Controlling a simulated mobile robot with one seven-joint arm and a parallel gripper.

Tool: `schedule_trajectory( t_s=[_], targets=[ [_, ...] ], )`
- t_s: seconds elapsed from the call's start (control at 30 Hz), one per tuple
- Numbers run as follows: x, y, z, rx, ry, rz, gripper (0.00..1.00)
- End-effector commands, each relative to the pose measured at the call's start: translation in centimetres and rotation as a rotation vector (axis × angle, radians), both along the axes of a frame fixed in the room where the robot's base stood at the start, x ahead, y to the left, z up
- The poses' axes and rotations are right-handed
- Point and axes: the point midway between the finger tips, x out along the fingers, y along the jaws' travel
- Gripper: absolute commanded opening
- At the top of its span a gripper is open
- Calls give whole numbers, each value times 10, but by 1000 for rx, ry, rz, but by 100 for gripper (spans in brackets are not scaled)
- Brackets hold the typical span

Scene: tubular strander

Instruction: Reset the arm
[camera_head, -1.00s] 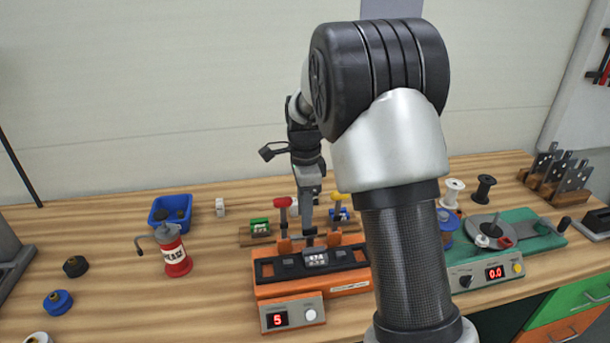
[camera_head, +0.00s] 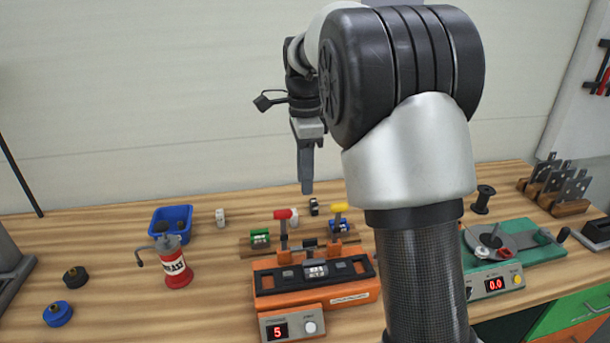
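My gripper (camera_head: 306,188) hangs in the air above the back of the bench, pointing down. It is above and behind the orange machine (camera_head: 335,297) and clear of everything on the bench. Its fingers overlap in this view, so I cannot tell whether they are open or shut. My arm rises at the right of centre and hides part of the bench behind it.
The wooden bench (camera_head: 110,240) carries a red can (camera_head: 174,265), a blue bin (camera_head: 171,222), dark and blue spools (camera_head: 57,313) at the left, and a green machine (camera_head: 525,243) at the right. Red and yellow levers (camera_head: 283,222) stand behind the orange machine.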

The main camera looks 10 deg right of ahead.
Motion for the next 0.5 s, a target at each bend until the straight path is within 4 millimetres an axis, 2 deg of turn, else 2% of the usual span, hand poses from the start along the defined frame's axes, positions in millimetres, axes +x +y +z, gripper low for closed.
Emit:
schedule_trajectory(
  t_s=[0.13,0.23,0.37,0.5],
  targets=[
    [-6,-1,7,4,-10,29,28],
    [-25,-4,27,11,-47,129,28],
    [-70,-7,60,7,-130,373,28],
    [-129,-9,84,-40,-228,683,28]
  ],
)
